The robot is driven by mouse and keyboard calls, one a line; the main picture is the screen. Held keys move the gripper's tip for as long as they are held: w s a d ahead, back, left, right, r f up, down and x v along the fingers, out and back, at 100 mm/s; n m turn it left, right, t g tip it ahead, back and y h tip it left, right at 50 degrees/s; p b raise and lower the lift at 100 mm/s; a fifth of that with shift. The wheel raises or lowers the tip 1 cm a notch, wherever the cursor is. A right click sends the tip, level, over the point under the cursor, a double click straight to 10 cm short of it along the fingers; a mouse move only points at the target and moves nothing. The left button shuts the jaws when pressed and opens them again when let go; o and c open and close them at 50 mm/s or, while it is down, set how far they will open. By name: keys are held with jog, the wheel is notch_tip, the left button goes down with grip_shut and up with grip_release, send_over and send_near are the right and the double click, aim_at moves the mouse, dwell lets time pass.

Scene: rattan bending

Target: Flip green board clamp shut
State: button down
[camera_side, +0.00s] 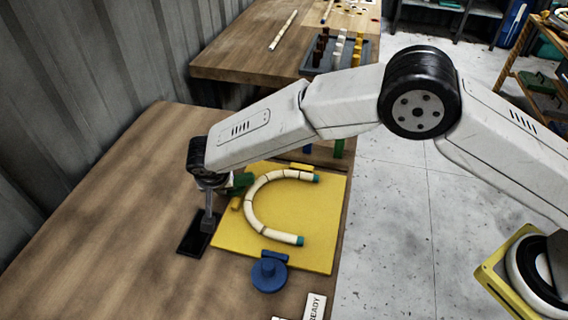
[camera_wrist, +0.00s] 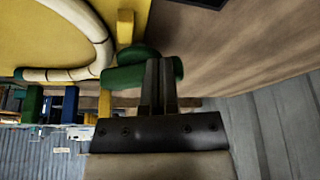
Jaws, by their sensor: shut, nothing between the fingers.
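The green clamp (camera_side: 240,183) sits at the left edge of the yellow board (camera_side: 318,252), partly hidden behind my gripper (camera_side: 207,226) in the side view. In the wrist view the green clamp (camera_wrist: 128,78) shows as a rounded green part and a bar, just left of and behind my shut, empty fingers (camera_wrist: 159,66). Whether they touch it is unclear. A cream rattan piece (camera_side: 252,200) with teal ends lies bent in a U on the board; it also shows in the wrist view (camera_wrist: 72,73). My fingers point down in the side view, over the black pad (camera_side: 192,243).
A blue clamp with a round knob (camera_side: 268,276) stands at the board's front edge. Small yellow blocks (camera_side: 302,167) sit at the board's edges. A white READY card (camera_side: 314,307) lies at the front. The wooden table (camera_side: 110,215) is clear to the left, beside a corrugated wall (camera_side: 60,110).

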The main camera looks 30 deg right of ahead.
jog(key=m, duration=0.1)
jog(key=w+m, duration=0.1)
jog(key=m+h, duration=0.1)
jog(key=shift+w+a+g, duration=0.15)
jog(key=shift+a+g, duration=0.1)
jog(key=shift+g, duration=0.05)
jog(key=shift+w, duration=0.25)
dwell(0.5)
jog(key=shift+s+a, duration=1.45)
jog(key=v, duration=1)
jog(key=shift+w, duration=0.15)
